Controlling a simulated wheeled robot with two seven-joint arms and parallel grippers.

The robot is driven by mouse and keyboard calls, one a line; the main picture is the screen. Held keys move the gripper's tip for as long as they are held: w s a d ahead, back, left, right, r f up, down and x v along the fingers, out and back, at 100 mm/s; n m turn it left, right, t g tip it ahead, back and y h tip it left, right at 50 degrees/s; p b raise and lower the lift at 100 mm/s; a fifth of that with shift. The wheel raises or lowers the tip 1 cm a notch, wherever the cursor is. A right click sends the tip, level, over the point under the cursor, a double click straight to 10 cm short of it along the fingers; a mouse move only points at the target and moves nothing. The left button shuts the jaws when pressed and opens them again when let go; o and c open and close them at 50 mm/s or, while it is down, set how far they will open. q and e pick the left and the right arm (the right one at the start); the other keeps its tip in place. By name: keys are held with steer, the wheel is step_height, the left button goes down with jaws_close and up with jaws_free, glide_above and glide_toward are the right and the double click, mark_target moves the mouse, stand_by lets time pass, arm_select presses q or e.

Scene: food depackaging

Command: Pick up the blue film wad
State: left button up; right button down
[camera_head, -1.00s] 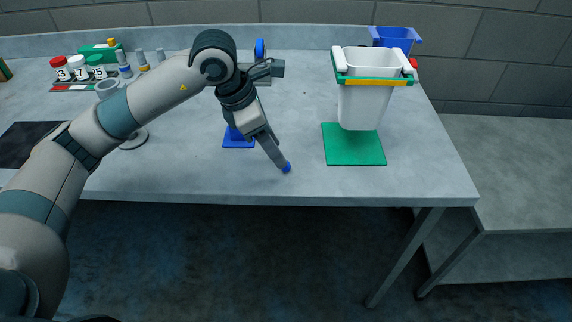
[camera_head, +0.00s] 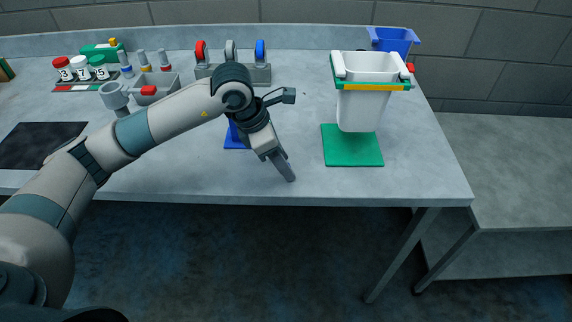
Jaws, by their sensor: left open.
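My left gripper (camera_head: 288,175) is open and points down at the front part of the grey table (camera_head: 400,185), between the blue base and the green mat. Its fingers overlap in this view, so the gap between them is hidden. I cannot see the blue film wad; the fingers may cover it. Whether they touch anything cannot be told. My right gripper is not in view.
A blue base (camera_head: 233,143) is partly behind my wrist.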

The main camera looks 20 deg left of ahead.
arm_select(q)
steer(key=shift+c, duration=0.6)
jaws_close()
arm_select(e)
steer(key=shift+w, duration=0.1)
arm_select(q)
steer(key=shift+r, duration=0.1)
